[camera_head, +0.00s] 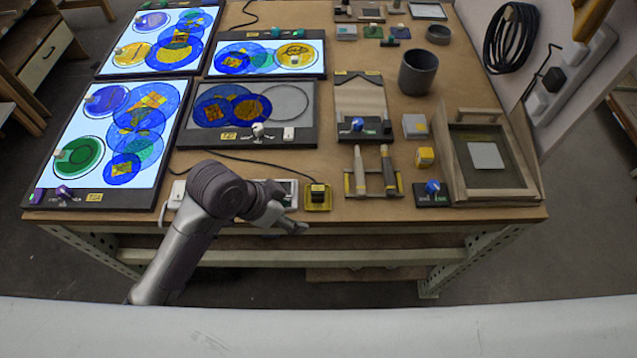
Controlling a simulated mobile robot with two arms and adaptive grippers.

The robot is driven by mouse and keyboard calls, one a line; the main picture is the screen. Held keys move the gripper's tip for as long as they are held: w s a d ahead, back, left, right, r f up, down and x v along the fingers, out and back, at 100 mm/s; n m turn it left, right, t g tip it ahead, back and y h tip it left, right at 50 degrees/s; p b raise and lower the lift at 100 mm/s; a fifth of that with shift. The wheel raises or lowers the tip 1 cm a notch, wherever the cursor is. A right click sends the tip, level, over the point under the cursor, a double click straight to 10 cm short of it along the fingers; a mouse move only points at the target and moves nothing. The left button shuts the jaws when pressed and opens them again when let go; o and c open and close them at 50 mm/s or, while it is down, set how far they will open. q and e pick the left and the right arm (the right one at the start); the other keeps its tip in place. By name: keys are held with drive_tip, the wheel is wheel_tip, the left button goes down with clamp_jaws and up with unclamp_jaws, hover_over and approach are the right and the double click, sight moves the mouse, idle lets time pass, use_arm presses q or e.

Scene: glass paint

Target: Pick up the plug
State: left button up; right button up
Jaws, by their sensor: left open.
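A small dark plug (318,190) sits on a yellow square base (317,206) near the table's front edge, with a thin black cord running to it from the left. My left gripper (293,216) is at the front edge, just left of the plug and apart from it. Its fingers are open and point to the right, with nothing seen between them. A white strip (291,187) behind my left gripper is partly hidden by it. My right gripper is not in view.
Lit panels with coloured glass discs (62,188) fill the table's left side. A dark cup (417,72) stands behind. A white socket strip (577,67) is at the right.

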use_arm(q)
drive_tip(key=w+d+r+m+g, duration=0.1)
drive_tip(key=w+d+r+m, duration=0.1)
drive_tip(key=w+r+m, duration=0.25)
drive_tip(key=m+g, duration=0.2)
drive_tip(key=m, duration=0.1)
approach(317, 188)
drive_tip(key=shift+n+y, duration=0.25)
drive_tip(key=shift+y, duration=0.15)
drive_tip(key=x, duration=0.1)
drive_tip(key=p+x, duration=0.1)
drive_tip(key=x, duration=0.1)
drive_tip(key=p+x, duration=0.1)
drive_tip(key=x, duration=0.1)
drive_tip(key=shift+s+d+r, duration=0.1)
drive_tip(key=shift+s+d, duration=0.15)
drive_tip(key=shift+s, duration=0.05)
drive_tip(key=shift+d+f+p, duration=0.25)
drive_tip(key=shift+f+p, duration=0.05)
drive_tip(key=shift+f, duration=0.15)
drive_tip(key=x, duration=0.1)
drive_tip(key=p+x, duration=0.1)
drive_tip(key=x, duration=0.1)
drive_tip(key=shift+w+d+f, duration=0.15)
drive_tip(key=shift+w+f, duration=0.1)
drive_tip(key=shift+f, duration=0.05)
drive_tip(key=shift+d+f, duration=0.15)
drive_tip(key=shift+f, duration=0.3)
clamp_jaws()
